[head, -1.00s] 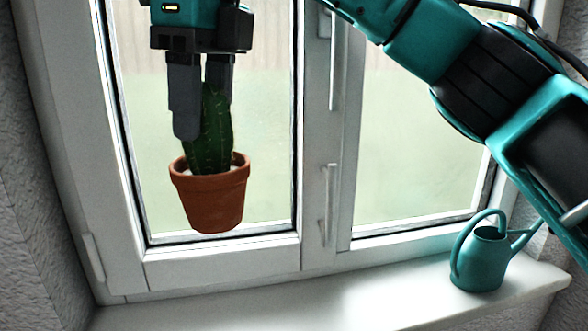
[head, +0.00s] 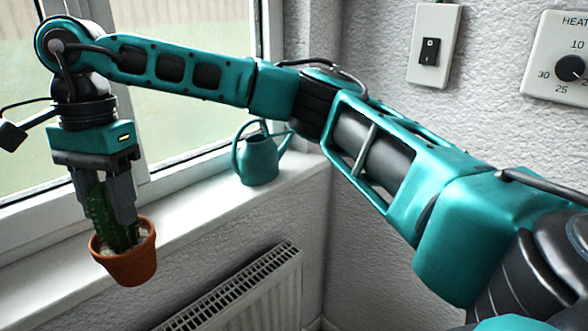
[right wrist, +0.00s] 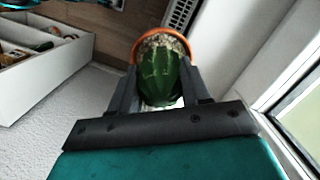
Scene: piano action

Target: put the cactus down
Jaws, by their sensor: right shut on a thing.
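The cactus (head: 98,212) is green and stands in a terracotta pot (head: 128,262) with pale grit on top. My right gripper (head: 108,208) is shut on the cactus from above, one finger on each side. The pot hangs below the fingers, nearly upright, and in the head view it overlaps the near side of the window sill (head: 195,200). The cactus also shows between the two fingers in the right wrist view (right wrist: 165,78), with the orange pot rim behind it. Whether the pot touches anything underneath is not clear. My left gripper is not in view.
A teal watering can (head: 258,160) stands at the sill's right end. A radiator (head: 250,295) is on the wall below. A light switch (head: 430,50) and heat dial (head: 568,68) are on the right wall. An open white shelf or drawer (right wrist: 45,60) holds small items.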

